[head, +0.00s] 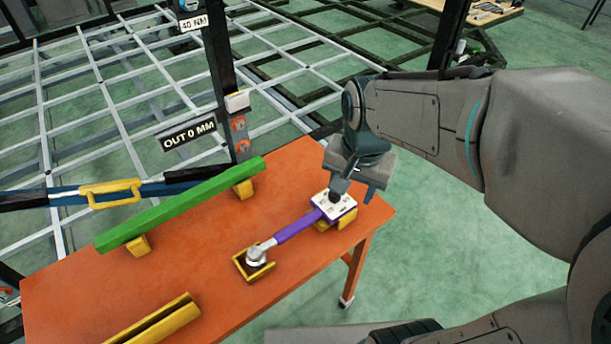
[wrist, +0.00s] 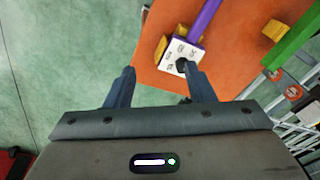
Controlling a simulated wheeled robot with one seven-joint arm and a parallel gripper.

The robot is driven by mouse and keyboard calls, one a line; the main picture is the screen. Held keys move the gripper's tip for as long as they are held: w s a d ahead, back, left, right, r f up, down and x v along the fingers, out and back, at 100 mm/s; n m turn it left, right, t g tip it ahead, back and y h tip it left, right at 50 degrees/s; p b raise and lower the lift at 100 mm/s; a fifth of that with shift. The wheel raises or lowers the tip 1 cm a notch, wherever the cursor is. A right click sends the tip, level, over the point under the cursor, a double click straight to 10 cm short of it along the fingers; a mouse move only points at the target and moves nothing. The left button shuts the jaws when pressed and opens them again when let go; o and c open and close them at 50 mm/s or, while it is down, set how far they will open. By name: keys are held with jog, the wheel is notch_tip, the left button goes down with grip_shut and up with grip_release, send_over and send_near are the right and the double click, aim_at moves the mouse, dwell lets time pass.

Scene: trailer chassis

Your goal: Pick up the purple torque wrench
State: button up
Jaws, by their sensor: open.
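The purple torque wrench (head: 299,226) lies on the orange table (head: 205,262). Its silver head rests in a yellow box-shaped holder (head: 241,265) and its white labelled end sits on a yellow support (head: 343,219) near the table's right edge. In the wrist view the purple shaft (wrist: 206,22) runs upward from the white end block, which has a dark round knob. My gripper (head: 354,196) is above that white end in the head view. In the wrist view my gripper (wrist: 158,80) has its two fingers spread and nothing held between them; the right fingertip is near the white block.
A green bar (head: 180,205) lies on yellow blocks along the table's far side. A yellow trough (head: 158,322) is at the near edge. Behind stand a dark post (head: 222,80) with an "OUT 0 MM" sign, a blue strap with a yellow handle (head: 110,193), and a metal grid frame.

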aim_at(308, 217)
jog(key=w+a+f+m+g+b, duration=0.2)
jog(key=w+a+f+m, duration=0.3)
jog(key=w+a+f, duration=0.15)
jog(key=shift+m, duration=0.4)
jog(key=f, duration=0.5)
jog(key=a+f, duration=0.1)
jog(key=f, duration=0.2)
jog(key=shift+s+f, duration=0.2)
jog(key=shift+s, duration=0.05)
jog(key=shift+w+a+f, duration=0.15)
jog(key=shift+f, duration=2.6)
grip_shut()
